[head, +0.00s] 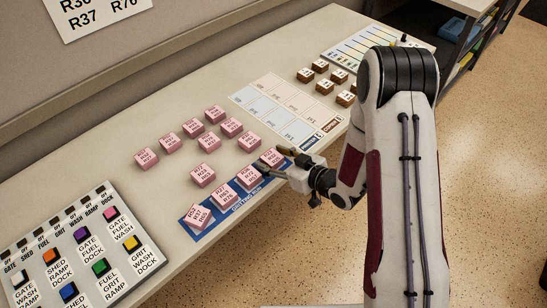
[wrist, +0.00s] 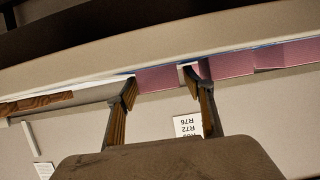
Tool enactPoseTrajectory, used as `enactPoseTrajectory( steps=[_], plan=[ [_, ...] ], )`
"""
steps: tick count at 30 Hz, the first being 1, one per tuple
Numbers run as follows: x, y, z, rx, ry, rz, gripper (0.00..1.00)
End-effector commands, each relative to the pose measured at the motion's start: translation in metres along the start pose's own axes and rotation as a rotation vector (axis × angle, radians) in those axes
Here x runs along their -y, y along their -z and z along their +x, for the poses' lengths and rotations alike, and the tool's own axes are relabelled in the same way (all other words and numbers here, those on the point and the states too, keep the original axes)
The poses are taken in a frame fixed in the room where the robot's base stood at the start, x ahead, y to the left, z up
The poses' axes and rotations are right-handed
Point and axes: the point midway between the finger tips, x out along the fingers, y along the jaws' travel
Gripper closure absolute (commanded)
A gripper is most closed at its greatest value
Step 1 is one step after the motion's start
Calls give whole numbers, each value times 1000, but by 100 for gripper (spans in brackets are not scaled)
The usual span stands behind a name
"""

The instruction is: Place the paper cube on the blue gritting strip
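The blue gritting strip (head: 190,237) lies along the front edge of the counter. Several pink paper cubes with printed codes stand in a row on it. The cube at its far right end (head: 273,158) is beside my gripper (head: 282,162), which is low over that end and hides part of the strip. In the wrist view, my gripper's fingers (wrist: 165,85) are apart, with a pink cube (wrist: 156,78) between them. A pale gap shows by the right finger, and no firm grip is visible. Another pink cube (wrist: 228,65) shows right of the fingers.
Several loose pink cubes (head: 209,143) stand behind the strip. Pale printed cards (head: 283,105) and brown cubes (head: 320,66) lie farther right. A panel of coloured buttons (head: 75,255) is at the near left. A sheet of codes (head: 95,12) hangs on the wall.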

Motion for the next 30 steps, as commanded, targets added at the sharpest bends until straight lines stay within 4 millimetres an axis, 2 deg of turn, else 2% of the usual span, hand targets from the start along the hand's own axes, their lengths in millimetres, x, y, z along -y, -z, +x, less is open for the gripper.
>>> enactPoseTrajectory(
  steps=[15, 20, 30],
  plan=[
    [0, 3, -2, 1, 0, 0, 48],
    [-1, 3, -16, 0, -2, 1, 48],
    [-1, 3, -60, 1, -2, 2, 48]
  ],
)
